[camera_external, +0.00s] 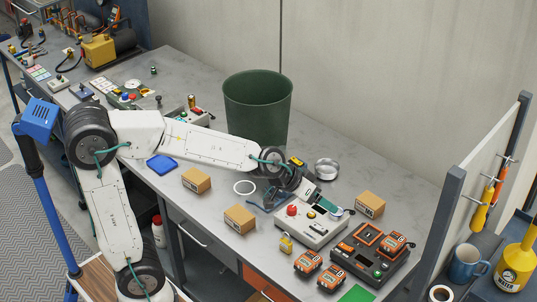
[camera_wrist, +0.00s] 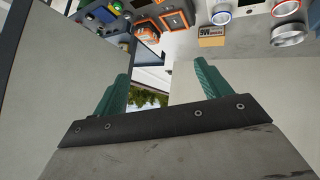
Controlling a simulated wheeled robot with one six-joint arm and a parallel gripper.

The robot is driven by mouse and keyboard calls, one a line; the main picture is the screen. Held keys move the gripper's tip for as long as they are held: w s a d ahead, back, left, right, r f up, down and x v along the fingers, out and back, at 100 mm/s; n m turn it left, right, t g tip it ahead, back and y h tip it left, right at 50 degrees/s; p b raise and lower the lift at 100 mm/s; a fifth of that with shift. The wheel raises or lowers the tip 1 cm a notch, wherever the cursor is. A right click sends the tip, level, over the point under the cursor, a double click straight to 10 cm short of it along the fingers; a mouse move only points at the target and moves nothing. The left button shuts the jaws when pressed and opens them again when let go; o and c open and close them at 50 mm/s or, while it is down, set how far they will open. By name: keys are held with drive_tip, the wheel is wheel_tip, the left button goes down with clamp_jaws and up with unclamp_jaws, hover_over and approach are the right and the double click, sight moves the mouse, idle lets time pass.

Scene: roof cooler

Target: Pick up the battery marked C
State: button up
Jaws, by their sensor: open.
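Two orange-and-black batteries, one (camera_external: 308,263) left of the other (camera_external: 331,279), lie on the bench in front of the charger. A third battery (camera_external: 395,242) sits in the right bay of the dark charger (camera_external: 345,257), whose left orange-framed bay looks empty. The letters are too small to read, so I cannot tell which is marked C. My gripper (camera_external: 328,205) is above the grey control box, behind the batteries. In the wrist view its teal fingers (camera_wrist: 160,68) are spread with nothing between them. Orange-framed bays (camera_wrist: 174,20) and an orange battery (camera_wrist: 145,29) show at that view's top.
The grey control box (camera_external: 308,232) has a red button. Small cardboard boxes (camera_external: 196,180), (camera_external: 240,218), (camera_external: 370,205), a metal dish (camera_external: 326,169) and a green bin (camera_external: 258,105) stand around my arm. A yellow padlock (camera_external: 286,243) is near the front edge. An upright panel (camera_external: 470,165) borders the right.

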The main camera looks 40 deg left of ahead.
drive_tip(key=w+d+f+n+t+y, duration=0.1)
drive_tip(key=w+d+f+t, duration=0.3)
drive_tip(key=w+d, duration=0.55)
drive_tip(key=n+y, duration=0.1)
drive_tip(key=y, duration=0.3)
approach(390, 244)
drive_tip(key=shift+t, duration=0.4)
drive_tip(key=x, duration=0.4)
drive_tip(key=shift+w+d+f, duration=0.1)
drive_tip(key=shift+d+f, duration=0.15)
drive_tip(key=shift+f, duration=0.2)
drive_tip(key=shift+w+f, duration=0.1)
drive_tip(key=shift+f, duration=0.15)
drive_tip(key=x, duration=0.7)
drive_tip(key=shift+w+a, duration=0.2)
drive_tip(key=shift+w, duration=0.1)
drive_tip(key=shift+r, duration=0.1)
drive_tip(key=c, duration=1.3)
